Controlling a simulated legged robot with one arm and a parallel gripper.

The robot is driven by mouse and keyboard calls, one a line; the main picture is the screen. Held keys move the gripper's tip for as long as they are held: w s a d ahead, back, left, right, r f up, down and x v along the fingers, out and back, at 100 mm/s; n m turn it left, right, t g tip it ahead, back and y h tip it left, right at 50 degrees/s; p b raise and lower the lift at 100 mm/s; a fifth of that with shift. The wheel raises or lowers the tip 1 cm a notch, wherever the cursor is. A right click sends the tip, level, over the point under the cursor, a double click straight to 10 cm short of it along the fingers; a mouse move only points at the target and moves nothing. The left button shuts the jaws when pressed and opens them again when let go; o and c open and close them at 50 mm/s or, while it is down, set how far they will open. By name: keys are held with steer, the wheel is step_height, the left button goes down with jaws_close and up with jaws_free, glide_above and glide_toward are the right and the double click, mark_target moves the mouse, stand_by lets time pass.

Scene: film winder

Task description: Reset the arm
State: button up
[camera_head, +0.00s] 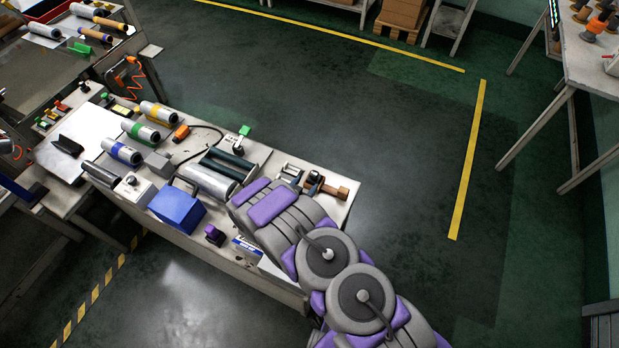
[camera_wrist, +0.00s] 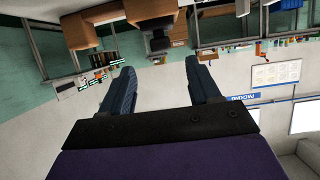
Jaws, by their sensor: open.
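My gripper (camera_wrist: 159,70) shows in the wrist view with its two dark blue fingers spread apart. Nothing is between them, and the room behind appears upside down. In the head view my grey and purple arm is folded at the lower middle, over the right end of the workbench (camera_head: 250,262). I cannot clearly make out the gripper fingers in that view.
The workbench holds a blue box (camera_head: 177,208), several film rolls including a green-banded one (camera_head: 140,132), and a roller unit (camera_head: 208,182). Another table (camera_head: 592,70) stands at the upper right. The dark green floor between them is clear, with yellow lines (camera_head: 467,160).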

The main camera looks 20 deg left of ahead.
steer(key=shift+s+r, duration=0.25)
steer(key=shift+s, duration=0.45)
